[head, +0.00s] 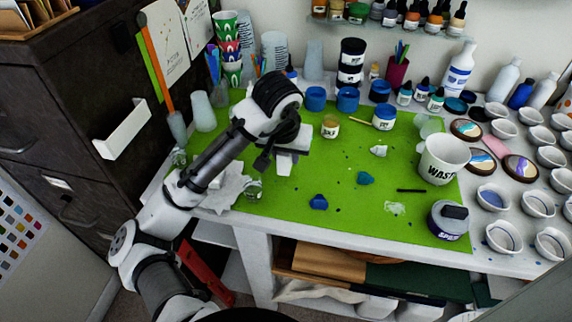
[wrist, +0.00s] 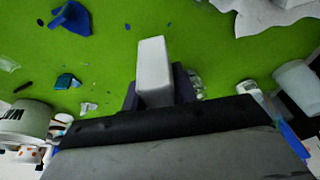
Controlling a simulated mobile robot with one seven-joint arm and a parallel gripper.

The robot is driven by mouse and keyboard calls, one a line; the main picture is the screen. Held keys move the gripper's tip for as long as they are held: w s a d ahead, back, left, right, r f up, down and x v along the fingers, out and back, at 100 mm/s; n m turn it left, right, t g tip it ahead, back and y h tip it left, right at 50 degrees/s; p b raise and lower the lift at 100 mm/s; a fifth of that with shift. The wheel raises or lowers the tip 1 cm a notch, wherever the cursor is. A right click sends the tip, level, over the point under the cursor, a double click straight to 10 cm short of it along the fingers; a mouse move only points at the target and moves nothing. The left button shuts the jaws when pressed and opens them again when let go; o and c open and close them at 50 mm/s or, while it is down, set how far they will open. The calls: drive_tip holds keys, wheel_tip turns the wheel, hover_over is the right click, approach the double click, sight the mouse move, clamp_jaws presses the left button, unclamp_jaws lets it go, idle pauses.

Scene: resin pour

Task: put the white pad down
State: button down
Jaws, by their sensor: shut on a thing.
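The white pad (wrist: 154,68) is a pale block that stands out between the dark fingers of my gripper (wrist: 160,92) in the wrist view. My gripper is shut on it. In the head view my gripper (head: 284,158) is over the left part of the green mat (head: 290,205), with a white piece below it that looks like the pad. I cannot tell whether the pad touches the mat.
Crumpled white paper (head: 228,188) lies left of my gripper. Blue scraps (head: 318,202) lie on the mat in front. A white waste cup (head: 442,160) and a grey jar (head: 448,220) stand to the right. Jars and cups line the back. The mat's middle is mostly clear.

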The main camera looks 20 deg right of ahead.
sight(286, 168)
drive_tip(key=shift+f, duration=2.05)
drive_tip(key=shift+f, duration=0.1)
drive_tip(key=shift+f, duration=0.15)
drive_tip(key=c, duration=1.1)
unclamp_jaws()
drive_tip(key=v, duration=1.2)
drive_tip(key=shift+r+b, duration=0.3)
